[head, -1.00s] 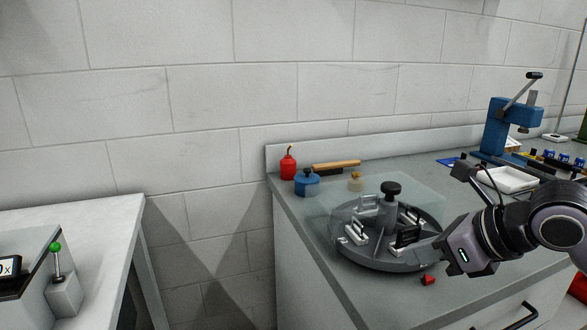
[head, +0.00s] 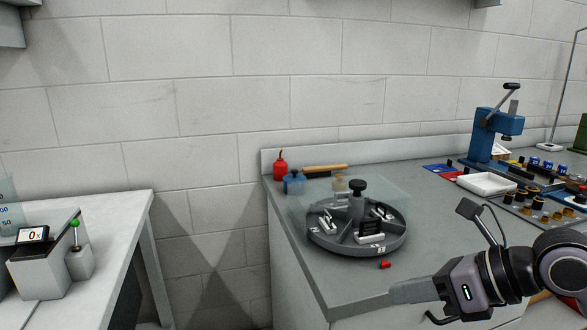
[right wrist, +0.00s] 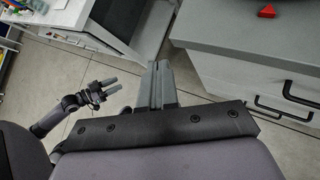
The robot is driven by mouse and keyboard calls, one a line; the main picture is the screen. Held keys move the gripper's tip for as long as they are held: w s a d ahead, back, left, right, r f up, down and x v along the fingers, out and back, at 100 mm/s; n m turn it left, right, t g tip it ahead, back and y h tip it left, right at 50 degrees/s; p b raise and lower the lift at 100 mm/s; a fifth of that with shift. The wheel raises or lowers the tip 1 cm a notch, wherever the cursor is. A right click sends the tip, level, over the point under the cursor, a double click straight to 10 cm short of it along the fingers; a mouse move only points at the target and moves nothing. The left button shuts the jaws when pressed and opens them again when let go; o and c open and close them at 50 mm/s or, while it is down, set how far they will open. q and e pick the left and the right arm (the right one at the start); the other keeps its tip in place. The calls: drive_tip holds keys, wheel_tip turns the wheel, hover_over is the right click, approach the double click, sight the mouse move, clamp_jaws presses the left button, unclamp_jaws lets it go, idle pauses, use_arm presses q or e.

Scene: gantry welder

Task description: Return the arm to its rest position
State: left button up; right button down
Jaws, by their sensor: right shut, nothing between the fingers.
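My right gripper (head: 398,293) is at the lower right of the head view, shut and empty. It points left, in front of the workbench's front edge and apart from the round fixture. In the right wrist view its closed fingers (right wrist: 164,84) point up the picture over the floor. My left gripper (right wrist: 105,87) shows in the right wrist view at the left, with its fingers spread apart and nothing between them. The left gripper does not show in the head view.
A round grey fixture (head: 326,241) with a black knob sits on the workbench (head: 340,290). A small red piece (head: 384,264) lies in front of it. A blue press (head: 486,135) and white tray (head: 487,184) stand farther right. A white table (head: 110,215) is at left, with a floor gap between.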

drive_tip(key=s+a+r+m+t+y+p, duration=0.2)
drive_tip(key=s+a+r+m+y+p, duration=0.1)
drive_tip(key=a+m+y, duration=0.5)
drive_tip(key=d+f+m+t+h+p, duration=0.2)
drive_tip(key=d+f+m+t+h, duration=0.35)
drive_tip(key=m, duration=0.65)
drive_tip(key=d+f+m+t+h+p, duration=0.2)
drive_tip(key=d+f+m+t+h, duration=0.35)
drive_tip(key=m, duration=0.75)
drive_tip(key=s+f+m+g+h, duration=0.2)
drive_tip(key=s+f+m+g, duration=0.2)
drive_tip(key=s+f, duration=0.2)
drive_tip(key=s+f+m+g+h+p, duration=0.1)
drive_tip(key=s+f+m+g, duration=0.3)
drive_tip(key=f, duration=0.7)
drive_tip(key=s+h, duration=0.1)
drive_tip(key=s, duration=0.1)
drive_tip(key=shift+s+d+g+p, duration=0.15)
drive_tip(key=shift+s+g+p, duration=0.15)
drive_tip(key=shift+s, duration=0.1)
